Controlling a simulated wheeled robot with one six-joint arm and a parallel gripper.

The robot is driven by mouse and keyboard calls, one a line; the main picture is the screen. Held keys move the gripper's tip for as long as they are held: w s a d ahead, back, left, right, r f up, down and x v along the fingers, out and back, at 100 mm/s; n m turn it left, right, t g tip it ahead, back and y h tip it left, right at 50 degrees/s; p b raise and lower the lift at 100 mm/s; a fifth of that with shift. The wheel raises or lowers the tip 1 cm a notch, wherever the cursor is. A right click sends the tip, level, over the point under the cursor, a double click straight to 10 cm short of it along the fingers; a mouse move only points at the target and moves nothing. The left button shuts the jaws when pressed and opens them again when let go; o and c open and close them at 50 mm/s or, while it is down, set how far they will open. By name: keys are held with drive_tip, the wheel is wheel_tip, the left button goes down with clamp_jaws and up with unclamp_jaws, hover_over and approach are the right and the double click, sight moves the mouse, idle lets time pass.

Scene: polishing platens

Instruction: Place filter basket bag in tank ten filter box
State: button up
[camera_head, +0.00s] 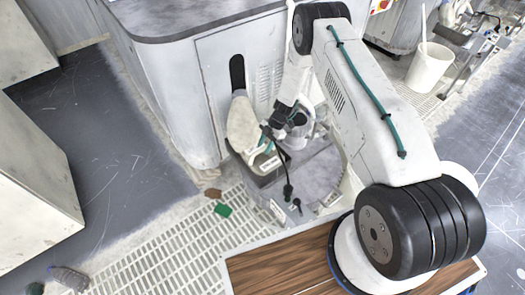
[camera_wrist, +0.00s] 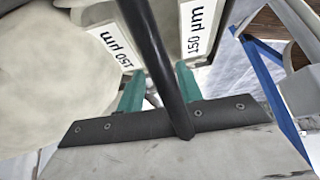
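An off-white filter bag (camera_head: 243,125) stands upright against the pale cabinet front, beside a dark slot. Off-white cloth (camera_wrist: 55,60) fills the left of the wrist view. Two white tags reading "150 µm" show there, one left (camera_wrist: 112,45) and one right (camera_wrist: 198,25). My gripper (camera_wrist: 160,68) has its two teal fingers apart, close below these tags. A black rod crosses in front and partly hides the gap, so I cannot tell whether the fingers clasp anything. In the head view my gripper (camera_head: 266,147) is at the bag's lower part. I cannot make out the tank ten filter box.
The grey-topped cabinet (camera_head: 185,12) stands behind the bag. A pale floor grating (camera_head: 165,255) lies in front, with a brown scrap (camera_head: 212,193), a green piece (camera_head: 222,210) and a grey object (camera_head: 70,278). A white bucket (camera_head: 428,70) stands at upper right. Dark floor at left is clear.

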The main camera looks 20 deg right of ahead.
wheel_tip(320, 180, up, 29)
drive_tip(key=d+m+h, duration=0.1)
drive_tip(key=d+m, duration=0.1)
drive_tip(key=m, duration=0.2)
drive_tip(key=s+a+r+m+h, duration=0.15)
drive_tip(key=s+r, duration=0.25)
drive_tip(key=r, duration=0.4)
drive_tip(key=s+r+m, duration=0.3)
drive_tip(key=s+r, duration=0.1)
drive_tip(key=r, duration=0.4)
drive_tip(key=s+r+m+t+h, duration=0.1)
drive_tip(key=s+r+m, duration=0.2)
drive_tip(key=s+r, duration=0.4)
drive_tip(key=s+r+m+t+h, duration=0.1)
drive_tip(key=s+r+m, duration=0.35)
drive_tip(key=s, duration=0.45)
drive_tip(key=s+d+r+m+t+h, duration=0.1)
drive_tip(key=s+m, duration=0.4)
drive_tip(key=s, duration=0.9)
drive_tip(key=shift+s+m, duration=0.3)
drive_tip(key=shift+s, duration=0.1)
